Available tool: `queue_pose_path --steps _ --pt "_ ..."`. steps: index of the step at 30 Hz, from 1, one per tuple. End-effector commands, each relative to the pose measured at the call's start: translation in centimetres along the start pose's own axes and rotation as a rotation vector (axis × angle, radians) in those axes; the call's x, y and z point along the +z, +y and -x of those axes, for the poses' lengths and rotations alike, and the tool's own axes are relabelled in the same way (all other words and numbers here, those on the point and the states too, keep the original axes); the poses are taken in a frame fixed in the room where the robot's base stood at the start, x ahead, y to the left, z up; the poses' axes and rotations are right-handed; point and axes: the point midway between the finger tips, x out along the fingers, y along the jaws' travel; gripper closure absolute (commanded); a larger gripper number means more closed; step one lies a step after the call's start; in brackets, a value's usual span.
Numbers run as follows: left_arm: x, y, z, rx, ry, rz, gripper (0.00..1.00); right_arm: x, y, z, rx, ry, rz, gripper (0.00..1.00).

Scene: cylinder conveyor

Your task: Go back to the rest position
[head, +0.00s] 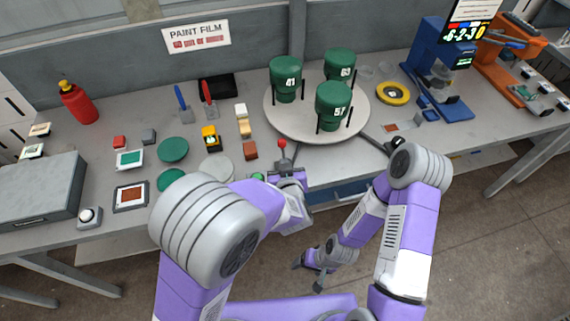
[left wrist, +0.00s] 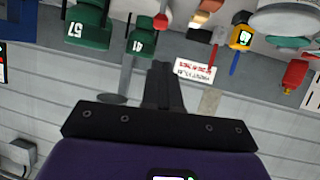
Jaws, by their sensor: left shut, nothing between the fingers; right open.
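My left gripper (head: 287,172) is over the front edge of the bench, just below a red-knobbed lever (head: 282,145). In the left wrist view its two dark fingers (left wrist: 162,85) are together with nothing between them. My right gripper (head: 308,275) hangs low in front of the bench, over the floor, its fingers spread apart and empty. Three dark green numbered cylinders stand on the round turntable (head: 284,127): 41 (head: 286,80), 63 (head: 339,65) and 57 (head: 333,106). Cylinders 57 (left wrist: 88,25) and 41 (left wrist: 142,35) also show, upside down, in the left wrist view.
The bench holds a grey case (head: 35,190), a red bottle (head: 77,103), small blocks and green discs on the left. A blue machine (head: 440,80) and an orange machine (head: 510,70) stand on the right. Open floor lies in front, at the right.

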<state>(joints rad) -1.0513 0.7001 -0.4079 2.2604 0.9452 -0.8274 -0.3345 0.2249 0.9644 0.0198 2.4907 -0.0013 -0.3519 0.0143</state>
Motion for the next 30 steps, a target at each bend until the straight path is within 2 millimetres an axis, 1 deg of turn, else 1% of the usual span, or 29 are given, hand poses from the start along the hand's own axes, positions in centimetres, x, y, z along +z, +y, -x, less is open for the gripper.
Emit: queue_pose_path --steps 13,15,17,20,23,24,26,27,29,30 --pt "0.0 0.0 -0.1 0.000 -0.001 0.000 1.00 0.0 0.0 0.0 0.000 0.000 0.000 0.21" --pt "0.4 -0.3 -0.3 -0.003 -0.010 -0.001 1.00 0.0 0.0 -0.1 0.000 0.000 0.000 0.21" --pt "1.2 -1.0 -0.9 -0.008 -0.034 -0.005 1.00 0.0 0.0 -0.1 0.000 0.000 0.000 0.21" --pt "4.2 -3.1 -2.4 -0.015 -0.115 -0.012 1.00 0.0 0.1 -0.4 0.000 0.000 0.000 0.21" --pt "8.8 -6.1 -3.9 -0.018 -0.244 -0.013 1.00 0.0 0.2 -0.7 0.000 0.000 0.000 0.21" --pt "10.8 -7.3 -4.2 -0.017 -0.302 -0.009 1.00 0.0 0.3 -0.8 0.000 0.000 0.000 0.21" --pt "13.9 -9.0 -4.5 -0.012 -0.390 0.002 1.00 -0.1 0.4 -1.0 0.000 0.000 0.000 0.21" --pt "15.9 -10.1 -4.4 -0.007 -0.449 0.013 1.00 -0.1 0.4 -1.1 0.000 0.000 0.000 0.21" --pt "18.9 -11.5 -4.1 0.001 -0.538 0.034 1.00 -0.1 0.5 -1.3 0.000 0.000 0.000 0.21" --pt "20.8 -12.5 -3.7 0.007 -0.597 0.051 1.00 -0.1 0.5 -1.4 0.000 0.000 0.000 0.21"
